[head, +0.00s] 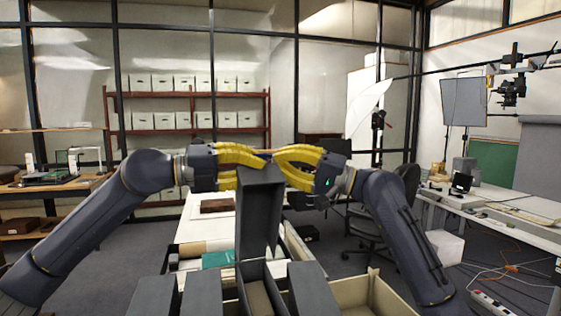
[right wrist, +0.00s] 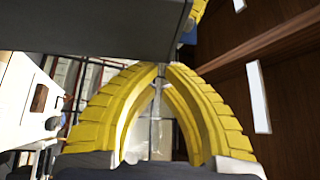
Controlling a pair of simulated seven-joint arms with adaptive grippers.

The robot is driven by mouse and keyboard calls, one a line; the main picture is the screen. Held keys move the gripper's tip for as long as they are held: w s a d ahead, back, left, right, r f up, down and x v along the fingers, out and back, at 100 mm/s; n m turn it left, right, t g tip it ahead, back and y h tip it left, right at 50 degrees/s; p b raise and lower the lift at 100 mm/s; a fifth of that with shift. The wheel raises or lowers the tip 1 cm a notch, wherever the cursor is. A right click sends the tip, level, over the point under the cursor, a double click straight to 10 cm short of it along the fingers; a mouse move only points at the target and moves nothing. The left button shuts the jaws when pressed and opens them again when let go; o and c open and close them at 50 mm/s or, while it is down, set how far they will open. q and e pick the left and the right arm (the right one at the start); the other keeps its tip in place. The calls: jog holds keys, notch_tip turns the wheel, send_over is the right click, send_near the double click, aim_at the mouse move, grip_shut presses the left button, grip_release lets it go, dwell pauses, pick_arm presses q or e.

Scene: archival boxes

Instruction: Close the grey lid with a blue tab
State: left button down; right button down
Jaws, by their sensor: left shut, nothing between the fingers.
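The dark grey lid (head: 259,215) stands upright, raised above an open narrow grey box (head: 258,296) in the row at the bottom of the head view. No blue tab is visible on it. My left gripper (head: 265,157) is shut and empty beside the lid's top, its yellow fingers pointing right. My right gripper (head: 272,158) comes from the right at the lid's top edge; its bowed yellow fingers meet at the tips. In the right wrist view its tips (right wrist: 161,70) are together just by a dark grey panel, probably the lid (right wrist: 110,28). Whether either gripper touches the lid is unclear.
Grey boxes stand left (head: 200,292) and right (head: 312,290) of the open one. A beige tray (head: 385,296) lies to the right. A white table (head: 200,232) with a teal item (head: 218,259) is behind. Shelves of white boxes stand far back.

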pick_arm(q)
jog(key=shift+r, duration=0.2)
jog(key=shift+a, duration=0.1)
pick_arm(e)
jog(key=shift+s+d+f+n, duration=0.15)
jog(key=shift+s+f+n, duration=0.1)
jog(key=shift+s, duration=0.2)
jog(key=shift+s+d+f+n, duration=0.1)
jog(key=shift+s+n, duration=0.15)
jog(key=shift+s, duration=0.2)
pick_arm(q)
jog(key=c, duration=2.2)
grip_release()
jog(key=c, duration=1.8)
grip_release()
jog(key=o, duration=0.5)
jog(key=shift+f, duration=0.1)
jog(key=shift+o, duration=0.5)
jog(key=shift+w+f, duration=0.1)
jog(key=shift+f, duration=0.1)
pick_arm(e)
jog(key=shift+s+a, duration=0.1)
jog(key=shift+s, duration=0.05)
pick_arm(q)
jog(key=shift+f, duration=0.1)
pick_arm(e)
jog(key=shift+r, duration=0.1)
